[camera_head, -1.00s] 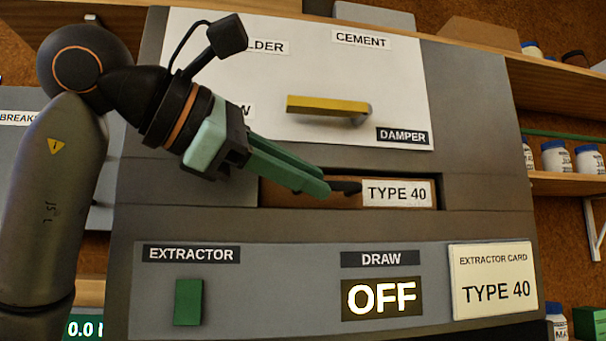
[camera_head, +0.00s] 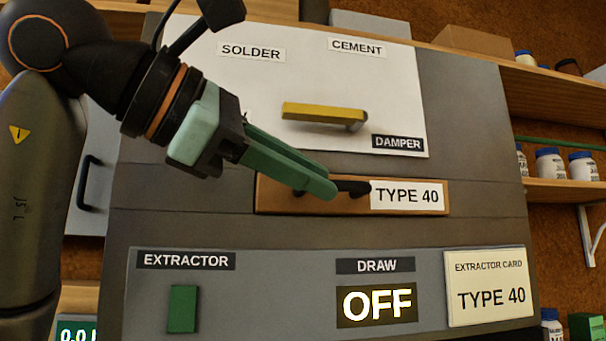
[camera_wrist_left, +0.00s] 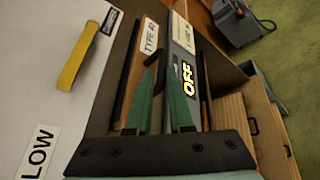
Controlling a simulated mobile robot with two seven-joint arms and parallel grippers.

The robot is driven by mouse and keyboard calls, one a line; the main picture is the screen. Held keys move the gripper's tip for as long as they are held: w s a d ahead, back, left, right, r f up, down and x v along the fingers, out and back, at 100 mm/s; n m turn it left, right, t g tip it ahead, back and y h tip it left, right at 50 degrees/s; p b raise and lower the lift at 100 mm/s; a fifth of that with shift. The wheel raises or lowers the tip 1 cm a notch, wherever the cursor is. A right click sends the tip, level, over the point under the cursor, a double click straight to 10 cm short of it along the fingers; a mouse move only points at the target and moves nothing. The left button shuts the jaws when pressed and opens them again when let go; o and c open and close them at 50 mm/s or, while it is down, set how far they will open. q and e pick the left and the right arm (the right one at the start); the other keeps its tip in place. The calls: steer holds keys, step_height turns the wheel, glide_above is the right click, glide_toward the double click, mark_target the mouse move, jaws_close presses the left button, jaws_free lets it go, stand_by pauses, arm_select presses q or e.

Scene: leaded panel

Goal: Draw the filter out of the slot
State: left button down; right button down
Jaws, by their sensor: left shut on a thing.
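The filter (camera_head: 412,210) has a brown front with a white TYPE 40 label and a dark bar handle. It is at the slot in the middle of the grey cabinet, its front now level with or slightly proud of the face; I cannot tell how far. My left gripper (camera_head: 325,188) reaches in from the upper left, its green fingers shut on the handle. The left wrist view shows the fingers (camera_wrist_left: 160,98) at the dark handle (camera_wrist_left: 156,65) beside the filter's brown front (camera_wrist_left: 134,70). The slot's inside is hidden. My right gripper is not in view.
Above the slot is a white panel with a yellow damper handle (camera_head: 315,111). Below are a green extractor switch (camera_head: 182,309), a DRAW display (camera_head: 376,305) reading OFF and a TYPE 40 extractor card (camera_head: 487,287). Shelves with jars (camera_head: 551,165) stand at the right.

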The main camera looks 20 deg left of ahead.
arm_select(q)
steer(key=s+d, duration=0.3)
steer(key=s, duration=0.2)
steer(key=shift+d, duration=0.25)
stand_by(0.9)
steer(key=shift+s, duration=0.1)
steer(key=c, duration=0.7)
jaws_free()
steer(key=shift+c, duration=0.2)
steer(key=v, duration=1.2)
steer(key=shift+s+a, duration=0.2)
steer(key=shift+s, duration=0.05)
steer(key=shift+r, duration=0.1)
